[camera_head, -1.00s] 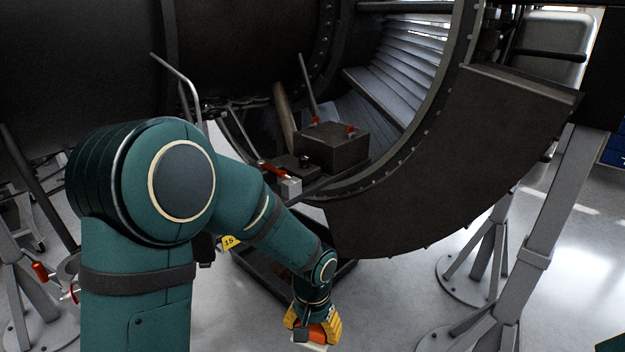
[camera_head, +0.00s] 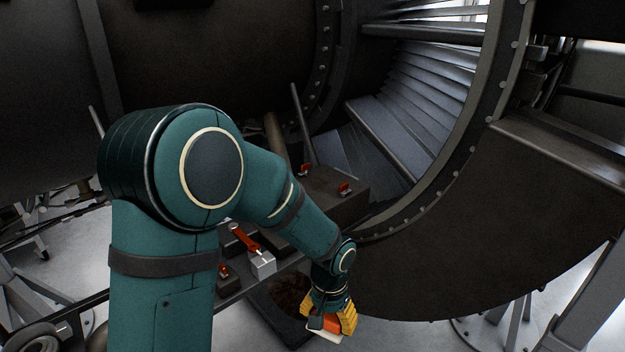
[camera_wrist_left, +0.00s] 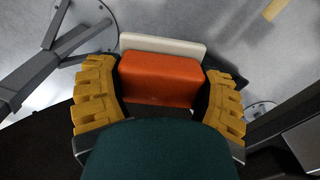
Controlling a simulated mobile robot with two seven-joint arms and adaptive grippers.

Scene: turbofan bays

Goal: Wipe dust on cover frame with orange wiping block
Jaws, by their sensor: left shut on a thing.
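My left gripper (camera_head: 331,316) is shut on the orange wiping block (camera_head: 324,324), low in the middle of the head view. In the left wrist view the orange block (camera_wrist_left: 160,80) sits between the yellow fingers, with a pale pad (camera_wrist_left: 163,45) on its far side. A dark frame (camera_head: 262,308) lies just left of the gripper, with a rough brown patch (camera_head: 290,288) that looks like dust. My arm hides part of this frame. I cannot tell whether the pad touches anything. My right gripper is not in view.
The large dark curved cowl (camera_head: 480,240) hangs close at the right of the gripper. A dark box (camera_head: 335,192) with red latches and a grey block with a red handle (camera_head: 262,262) stand behind my arm. Grey stand legs (camera_head: 590,310) are at the lower right.

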